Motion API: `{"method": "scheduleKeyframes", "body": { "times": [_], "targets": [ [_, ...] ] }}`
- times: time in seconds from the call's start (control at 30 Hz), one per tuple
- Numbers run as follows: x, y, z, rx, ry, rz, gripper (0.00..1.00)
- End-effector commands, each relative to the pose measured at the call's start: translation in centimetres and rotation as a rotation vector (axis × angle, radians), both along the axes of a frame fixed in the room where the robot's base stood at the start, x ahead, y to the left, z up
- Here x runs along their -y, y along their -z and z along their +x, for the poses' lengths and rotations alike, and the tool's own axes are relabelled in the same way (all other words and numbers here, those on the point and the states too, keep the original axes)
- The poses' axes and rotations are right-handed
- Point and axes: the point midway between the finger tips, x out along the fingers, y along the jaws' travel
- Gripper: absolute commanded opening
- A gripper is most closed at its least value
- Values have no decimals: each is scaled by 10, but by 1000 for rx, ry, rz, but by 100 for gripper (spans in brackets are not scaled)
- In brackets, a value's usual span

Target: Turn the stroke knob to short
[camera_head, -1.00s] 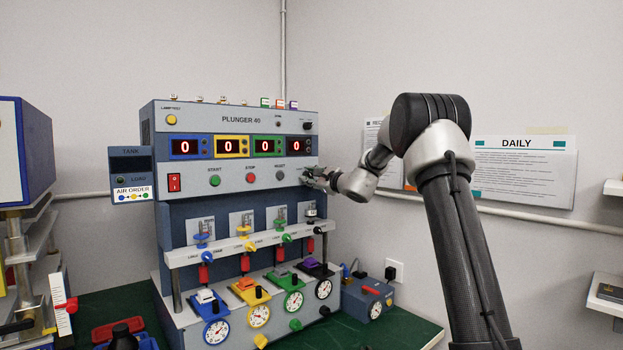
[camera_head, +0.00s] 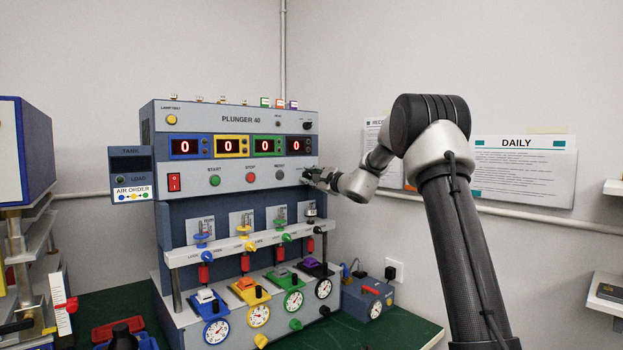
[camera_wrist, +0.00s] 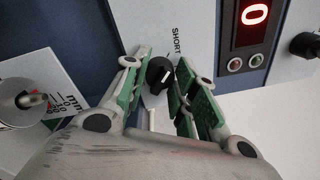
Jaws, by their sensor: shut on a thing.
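The stroke knob (camera_wrist: 159,75) is a small black knob with a white pointer line, on the light front panel of the PLUNGER 40 machine (camera_head: 240,119). In the wrist view its white line slants up and to the right, roughly towards the printed word SHORT (camera_wrist: 177,41). My gripper (camera_wrist: 161,68) has its green-padded fingers on either side of the knob and is shut on it. In the head view my gripper (camera_head: 310,177) is at the right end of the panel's button row and covers the knob.
START (camera_head: 214,180), STOP (camera_head: 250,177) and RESET (camera_head: 280,174) buttons lie left of my gripper. Plunger stations stand below. Open space lies right of the machine.

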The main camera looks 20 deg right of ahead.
Motion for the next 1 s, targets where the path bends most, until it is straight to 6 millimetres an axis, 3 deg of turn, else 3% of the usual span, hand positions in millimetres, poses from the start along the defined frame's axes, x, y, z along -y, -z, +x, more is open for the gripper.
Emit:
{"method": "scheduleKeyframes", "body": {
  "times": [0.03, 0.13, 0.53, 1.0],
  "targets": [
    [-1, 1, 0, -1, -2, 0, 31],
    [-1, 1, 0, -1, -2, 0, 50],
    [2, 0, -6, 0, 0, 1, 50],
    [30, 5, -94, -1, 1, 1, 50]
  ]
}}
